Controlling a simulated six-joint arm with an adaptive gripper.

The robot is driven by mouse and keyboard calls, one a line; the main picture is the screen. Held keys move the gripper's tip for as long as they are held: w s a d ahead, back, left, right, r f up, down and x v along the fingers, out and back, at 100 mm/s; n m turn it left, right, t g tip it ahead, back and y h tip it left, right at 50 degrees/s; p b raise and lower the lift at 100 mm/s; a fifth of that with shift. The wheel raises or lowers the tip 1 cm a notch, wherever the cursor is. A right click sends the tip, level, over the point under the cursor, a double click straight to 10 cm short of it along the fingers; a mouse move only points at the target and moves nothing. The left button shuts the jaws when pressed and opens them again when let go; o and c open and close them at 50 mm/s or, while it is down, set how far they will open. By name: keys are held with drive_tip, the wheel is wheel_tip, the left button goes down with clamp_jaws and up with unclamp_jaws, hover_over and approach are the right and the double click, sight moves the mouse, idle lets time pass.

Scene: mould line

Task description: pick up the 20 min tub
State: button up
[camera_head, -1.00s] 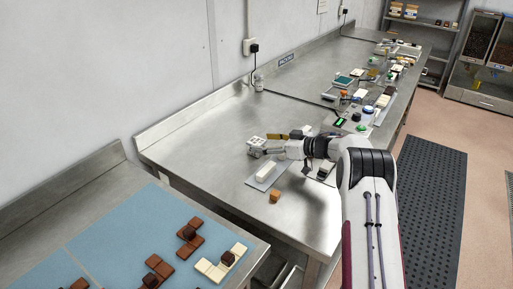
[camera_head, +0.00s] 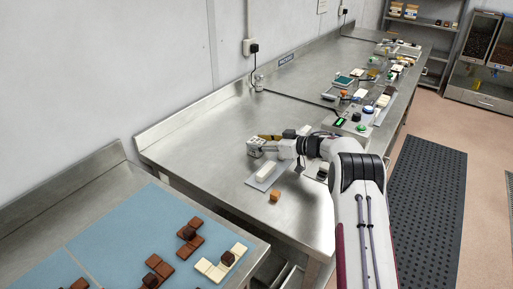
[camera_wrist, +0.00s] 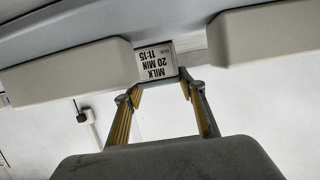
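The tub's label, reading "MILK 20 MIN" and "11:15" (camera_wrist: 157,62), shows upside down in the wrist view, just beyond my fingertips. The tub's own outline is hard to make out there. My gripper (camera_wrist: 162,85) is open, its two yellow-padded fingers on either side of the label's near edge, with nothing visible between them. In the head view my gripper (camera_head: 268,144) is low over the steel bench, pointing left at a small whitish block (camera_head: 254,147) with dark marks. I cannot tell from that view whether they touch.
A white bar on a grey tray (camera_head: 265,173) and an orange-brown cube (camera_head: 275,196) lie in front of my gripper on the bench (camera_head: 200,140). Pale rounded blocks (camera_wrist: 65,72) flank the label. Chocolate pieces (camera_head: 188,233) lie on a blue mat. The bench's left part is clear.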

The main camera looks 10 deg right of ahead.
sight(260, 142)
drive_tip(key=shift+c, duration=1.4)
drive_tip(key=shift+r, duration=0.1)
wheel_tip(260, 142, up, 10)
